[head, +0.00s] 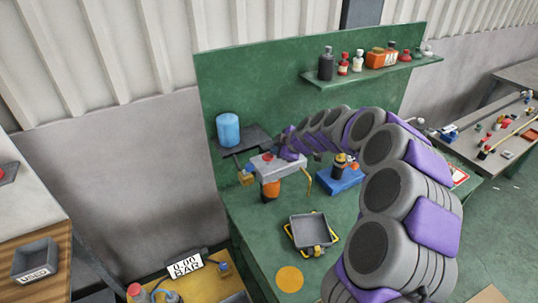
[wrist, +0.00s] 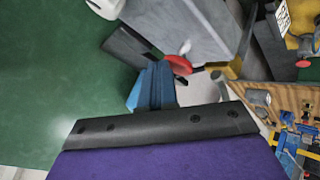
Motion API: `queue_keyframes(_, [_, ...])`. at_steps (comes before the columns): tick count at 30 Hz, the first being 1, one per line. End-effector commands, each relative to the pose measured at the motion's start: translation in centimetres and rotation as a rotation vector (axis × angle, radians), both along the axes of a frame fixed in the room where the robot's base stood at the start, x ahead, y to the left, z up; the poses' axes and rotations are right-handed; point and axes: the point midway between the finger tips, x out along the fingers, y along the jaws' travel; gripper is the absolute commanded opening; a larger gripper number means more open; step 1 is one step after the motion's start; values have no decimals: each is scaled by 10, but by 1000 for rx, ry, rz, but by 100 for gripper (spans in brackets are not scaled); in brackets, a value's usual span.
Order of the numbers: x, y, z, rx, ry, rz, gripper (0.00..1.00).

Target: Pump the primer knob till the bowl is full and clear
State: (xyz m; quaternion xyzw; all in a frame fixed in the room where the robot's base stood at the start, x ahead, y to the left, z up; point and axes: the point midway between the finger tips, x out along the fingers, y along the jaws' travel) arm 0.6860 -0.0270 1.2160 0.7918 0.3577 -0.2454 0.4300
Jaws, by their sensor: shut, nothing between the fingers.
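The primer knob, a small red disc (head: 268,156), sits on top of a pale grey block (head: 282,167) on the green bench. An orange bowl (head: 270,190) hangs below the block; its fill and clarity are too small to tell. My gripper (head: 287,153) is just right of the knob, partly hidden by my arm's end. In the wrist view the red knob (wrist: 178,65) appears beside the blue tip of my gripper (wrist: 155,72). The gripper is shut with nothing held. I cannot tell whether it touches the knob.
A blue cylinder (head: 228,130) stands on a dark shelf behind left. A grey tray (head: 310,231) lies in front, an orange disc (head: 289,279) nearer. A blue stand (head: 340,181) is to the right, beside my arm. Bottles (head: 326,64) line the upper shelf.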

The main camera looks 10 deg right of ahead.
Motion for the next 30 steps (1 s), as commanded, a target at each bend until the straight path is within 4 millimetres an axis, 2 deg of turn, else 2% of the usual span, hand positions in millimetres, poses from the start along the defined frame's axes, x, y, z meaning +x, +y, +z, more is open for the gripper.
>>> queue_keyframes(30, [0, 7, -9, -3, 4, 5, 0])
